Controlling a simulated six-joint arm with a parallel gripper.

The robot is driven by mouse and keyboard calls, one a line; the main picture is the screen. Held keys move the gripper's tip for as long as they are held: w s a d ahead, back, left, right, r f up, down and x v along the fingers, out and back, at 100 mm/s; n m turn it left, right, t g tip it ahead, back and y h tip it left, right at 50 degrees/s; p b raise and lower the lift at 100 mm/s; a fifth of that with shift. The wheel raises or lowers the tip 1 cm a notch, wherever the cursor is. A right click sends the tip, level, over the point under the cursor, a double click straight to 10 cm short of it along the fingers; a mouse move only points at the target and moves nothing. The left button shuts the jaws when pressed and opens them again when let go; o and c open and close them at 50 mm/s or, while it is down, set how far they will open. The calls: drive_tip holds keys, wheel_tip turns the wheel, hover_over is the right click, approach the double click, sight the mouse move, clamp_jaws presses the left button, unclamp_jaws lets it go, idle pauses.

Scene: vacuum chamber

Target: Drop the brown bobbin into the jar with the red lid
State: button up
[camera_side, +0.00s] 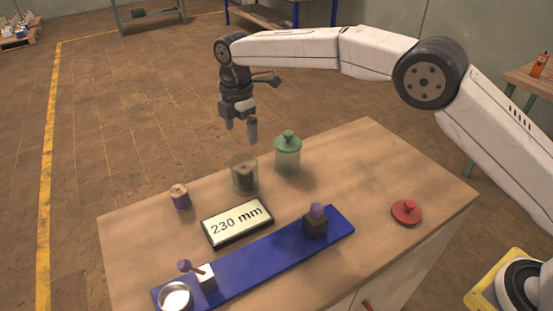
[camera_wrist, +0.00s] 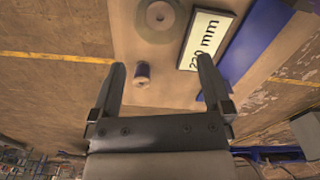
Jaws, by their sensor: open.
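An open clear jar (camera_side: 244,180) stands near the back edge of the wooden table, and a dark brown thing shows through its wall, apparently the brown bobbin (camera_side: 244,174). In the wrist view, the jar (camera_wrist: 142,26) is at the top, with a round, pale bobbin end (camera_wrist: 157,13) inside its rim. The red lid (camera_side: 407,212) lies apart on the table at the right. My gripper (camera_side: 240,133) is open and empty, pointing down above the jar's area; its spread fingers also show in the wrist view (camera_wrist: 161,64).
A purple bobbin (camera_side: 180,197) stands left of the jar, and a lidded green jar (camera_side: 288,155) stands right of it. In front are a display reading 230 mm (camera_side: 238,222) and a blue board (camera_side: 262,253) with fittings. Table space near the red lid is clear.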

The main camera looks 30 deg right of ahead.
drive_tip(key=s+d+f+m+t, duration=0.1)
drive_tip(key=s+d+m, duration=0.95)
drive_tip(key=d, duration=0.35)
drive_tip(key=s+d+f+m, duration=0.1)
drive_tip(key=s+d+m, duration=0.2)
drive_tip(key=s, duration=0.3)
drive_tip(key=s+d+f+m+t, duration=0.1)
drive_tip(key=s+d+f+m, duration=0.1)
drive_tip(key=s, duration=0.4)
drive_tip(key=s+d+f+m, duration=0.1)
drive_tip(key=s+d+m, duration=0.3)
drive_tip(key=s, duration=0.3)
drive_tip(key=shift+f+m+t, duration=0.3)
drive_tip(key=shift+m, duration=0.45)
